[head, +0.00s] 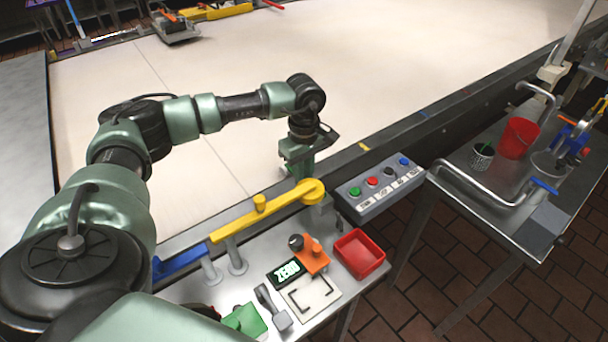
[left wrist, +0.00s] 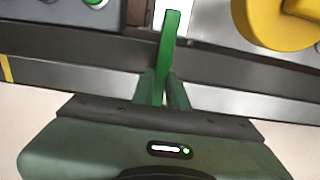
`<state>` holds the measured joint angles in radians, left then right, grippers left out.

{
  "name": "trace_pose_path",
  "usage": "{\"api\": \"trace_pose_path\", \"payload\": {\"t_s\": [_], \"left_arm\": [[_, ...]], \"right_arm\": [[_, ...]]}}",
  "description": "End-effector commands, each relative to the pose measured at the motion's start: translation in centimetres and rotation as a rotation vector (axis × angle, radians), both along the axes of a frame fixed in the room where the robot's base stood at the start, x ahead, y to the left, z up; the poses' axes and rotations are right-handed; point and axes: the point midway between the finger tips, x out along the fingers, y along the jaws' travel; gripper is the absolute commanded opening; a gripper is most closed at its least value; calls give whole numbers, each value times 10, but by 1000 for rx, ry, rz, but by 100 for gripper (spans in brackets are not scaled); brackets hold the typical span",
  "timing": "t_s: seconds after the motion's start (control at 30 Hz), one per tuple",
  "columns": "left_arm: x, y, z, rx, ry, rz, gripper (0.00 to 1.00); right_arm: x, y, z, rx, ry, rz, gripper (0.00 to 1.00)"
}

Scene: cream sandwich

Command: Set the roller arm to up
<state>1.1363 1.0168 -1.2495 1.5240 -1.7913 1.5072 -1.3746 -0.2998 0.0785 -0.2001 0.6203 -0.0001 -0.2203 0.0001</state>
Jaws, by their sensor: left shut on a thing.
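A long yellow arm (head: 280,205) with a round pivot end and an upright yellow knob lies nearly level along the near belt edge. I take it for the roller arm, though no label shows. Its yellow round end (left wrist: 275,22) is at the top right in the left wrist view. My left gripper (head: 298,178) is just beyond that end, apart from the yellow arm. In the left wrist view my left gripper (left wrist: 165,85) is shut on a narrow bright green bar (left wrist: 170,35). What the bar joins to is hidden. My right gripper is not in view.
A button box (head: 380,185) stands right of the pivot. A blue bar (head: 180,263) lies left of the yellow arm. A red tray (head: 360,254), orange device (head: 313,259) and green block (head: 245,320) sit on the near table. The wide pale belt (head: 350,80) is mostly clear.

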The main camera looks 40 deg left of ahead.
Motion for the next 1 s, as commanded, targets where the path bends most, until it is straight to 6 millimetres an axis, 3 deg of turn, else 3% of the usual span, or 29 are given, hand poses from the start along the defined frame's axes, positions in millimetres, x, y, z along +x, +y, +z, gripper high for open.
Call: {"api": "trace_pose_path", "payload": {"t_s": [0.47,1.0], "left_arm": [[0,0,3,37,-11,-1,0],[-1,-8,28,381,-113,-3,0]], "right_arm": [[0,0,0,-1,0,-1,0],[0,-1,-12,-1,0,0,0]]}}
